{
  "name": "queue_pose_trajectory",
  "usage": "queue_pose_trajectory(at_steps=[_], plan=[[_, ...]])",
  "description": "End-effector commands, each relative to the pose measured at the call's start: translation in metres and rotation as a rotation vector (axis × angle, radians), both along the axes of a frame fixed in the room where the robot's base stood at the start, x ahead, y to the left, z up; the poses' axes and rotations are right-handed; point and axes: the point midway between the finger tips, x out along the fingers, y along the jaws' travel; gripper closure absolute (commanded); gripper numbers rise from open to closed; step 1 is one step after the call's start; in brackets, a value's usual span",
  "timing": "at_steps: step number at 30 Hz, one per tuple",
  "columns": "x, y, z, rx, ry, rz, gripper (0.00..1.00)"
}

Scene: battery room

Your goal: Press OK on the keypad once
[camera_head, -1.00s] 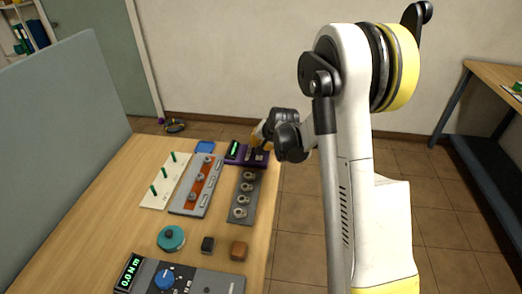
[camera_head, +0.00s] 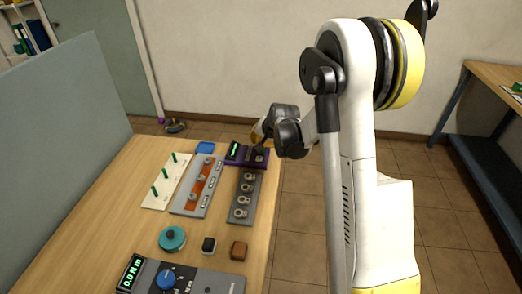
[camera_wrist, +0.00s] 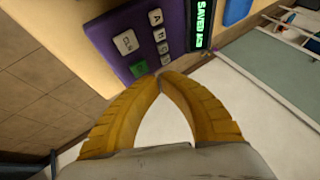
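The keypad (camera_head: 245,163) is a purple unit at the far right end of the wooden table. In the wrist view the keypad (camera_wrist: 115,17) has a lit green display (camera_wrist: 202,18) that seems to read "SAVED" plus unclear characters. It has several pale keys, and a green key (camera_wrist: 139,69) whose label is hard to read, probably OK. My gripper (camera_wrist: 163,77) has its yellow fingertips together, with nothing between them. The tips appear just beside the green key in the picture; I cannot tell whether they touch it. In the head view my gripper (camera_head: 259,146) is over the keypad, its tips partly hidden.
A grey strip with several round fittings (camera_head: 244,197) lies just in front of the keypad. A panel with an orange strip (camera_head: 200,187), a white pegboard (camera_head: 166,182) and a blue item (camera_head: 205,147) are to the left. Nearer are a teal round object (camera_head: 172,239) and two small blocks.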

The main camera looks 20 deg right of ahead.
Motion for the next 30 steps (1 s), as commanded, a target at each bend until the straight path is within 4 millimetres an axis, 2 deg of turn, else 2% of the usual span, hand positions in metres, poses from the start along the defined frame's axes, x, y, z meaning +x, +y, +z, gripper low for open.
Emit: queue_pose_trajectory(at_steps=[15,30], plan=[[0.0,0.0,0.048,0.0,0.0,0.0,1.0],[0.0,0.0,0.048,0.0,0.0,0.0,1.0]])
